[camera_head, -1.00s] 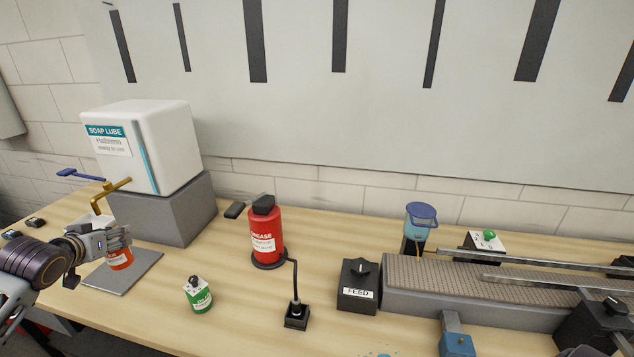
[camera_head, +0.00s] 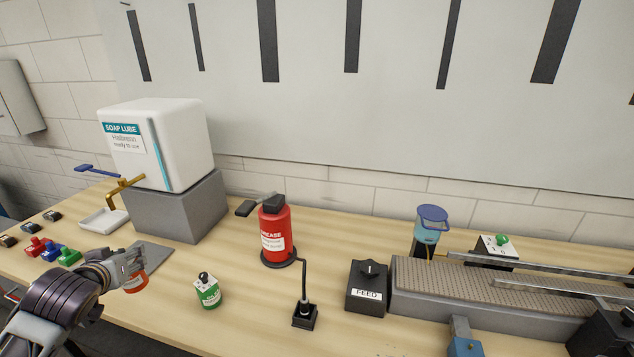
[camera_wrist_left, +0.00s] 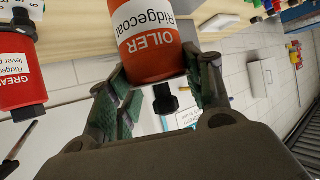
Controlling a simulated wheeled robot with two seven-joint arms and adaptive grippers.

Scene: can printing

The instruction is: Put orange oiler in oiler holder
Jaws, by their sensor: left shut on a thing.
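My left gripper (camera_head: 134,268) is shut on the orange oiler (camera_head: 135,284), in front of the grey mat in the head view. Whether the oiler touches the table is hard to tell. I cannot identify the oiler holder with certainty. My right gripper is not in view.
The grey mat (camera_head: 152,257) lies behind the gripper. Small red (camera_head: 36,246), blue (camera_head: 50,252) and green (camera_head: 69,257) objects are at left. The soap lube tank (camera_head: 180,140) stands behind.

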